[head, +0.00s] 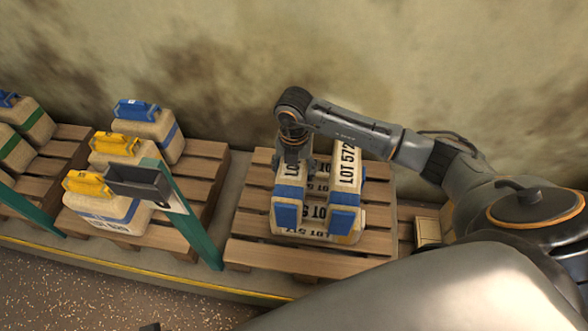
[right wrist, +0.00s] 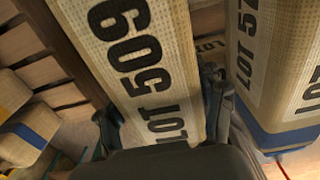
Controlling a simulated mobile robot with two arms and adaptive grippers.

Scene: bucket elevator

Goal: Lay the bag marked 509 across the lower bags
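The bag marked 509 (right wrist: 150,75) fills the middle of the right wrist view. In the head view the same bag (head: 287,194), with a blue end, lies over the lower bags (head: 316,212) on the pallet; I cannot tell whether its full weight rests on them. My right gripper (head: 293,165) is over its far part, pointing down. Its fingers close on both sides of the bag. The bag marked 572 (head: 346,185) lies parallel on the right, with a narrow gap between; it also shows in the right wrist view (right wrist: 280,60). My left gripper is not seen.
The wooden pallet (head: 258,252) has bare slats around the stack. A green post (head: 195,225) with a dark bin (head: 140,183) stands to its left. Another pallet (head: 205,160) holds blue- and yellow-topped bags. A stained wall closes the back.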

